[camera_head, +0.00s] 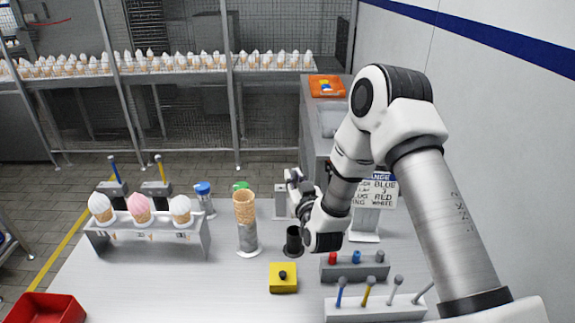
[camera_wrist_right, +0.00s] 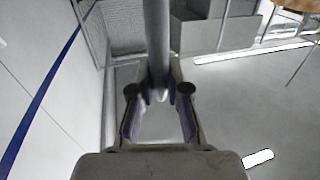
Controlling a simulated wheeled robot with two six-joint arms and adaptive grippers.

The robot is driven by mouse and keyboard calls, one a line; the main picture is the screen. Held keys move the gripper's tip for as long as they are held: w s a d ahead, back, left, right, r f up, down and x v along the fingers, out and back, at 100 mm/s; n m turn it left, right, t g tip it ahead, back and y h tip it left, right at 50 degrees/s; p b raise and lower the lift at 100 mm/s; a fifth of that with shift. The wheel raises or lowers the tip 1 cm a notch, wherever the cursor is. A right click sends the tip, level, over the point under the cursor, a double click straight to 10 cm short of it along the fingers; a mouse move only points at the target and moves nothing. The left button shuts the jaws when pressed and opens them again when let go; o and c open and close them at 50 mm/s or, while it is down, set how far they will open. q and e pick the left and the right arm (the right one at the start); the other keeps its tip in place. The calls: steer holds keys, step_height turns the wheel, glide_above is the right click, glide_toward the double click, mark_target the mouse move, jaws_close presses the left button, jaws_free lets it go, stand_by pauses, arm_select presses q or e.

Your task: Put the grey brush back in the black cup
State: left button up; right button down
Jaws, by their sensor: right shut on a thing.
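The black cup (camera_head: 293,240) stands upright on the white table, in front of and below my right gripper. My right gripper (camera_head: 293,178) is above the table behind the cup, its fingers partly hidden by its own wrist. In the right wrist view my right gripper (camera_wrist_right: 159,92) is shut on a long grey rod, the grey brush (camera_wrist_right: 157,40), which runs away from the fingertips. The brush's far end is out of that view, and I cannot make the brush out clearly in the head view. My left gripper is not in view.
A cone stack (camera_head: 245,207) stands left of the cup. A yellow block (camera_head: 284,284) with a black knob lies in front. A grey block (camera_head: 345,271) with coloured pegs and a white rack (camera_head: 372,310) with several sticks are at front right. A cone stand (camera_head: 150,242) is left.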

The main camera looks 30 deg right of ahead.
steer(key=shift+s+a+r, duration=0.3)
steer(key=shift+s+r, duration=0.15)
steer(key=shift+s, duration=0.25)
steer(key=shift+s+d, duration=0.1)
steer(key=shift+s, duration=0.1)
steer(key=shift+w+d+f+b, duration=0.1)
steer(key=shift+w+f+b, duration=0.15)
steer(key=shift+f+b, duration=0.3)
steer(key=shift+w+d+f+b, duration=0.1)
steer(key=shift+w+f+b, duration=0.2)
steer(key=shift+f, duration=0.4)
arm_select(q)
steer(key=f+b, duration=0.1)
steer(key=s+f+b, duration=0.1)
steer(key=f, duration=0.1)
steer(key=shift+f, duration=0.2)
arm_select(e)
steer(key=shift+s+a+f, duration=0.1)
steer(key=shift+s+f, duration=0.1)
steer(key=shift+f, duration=0.8)
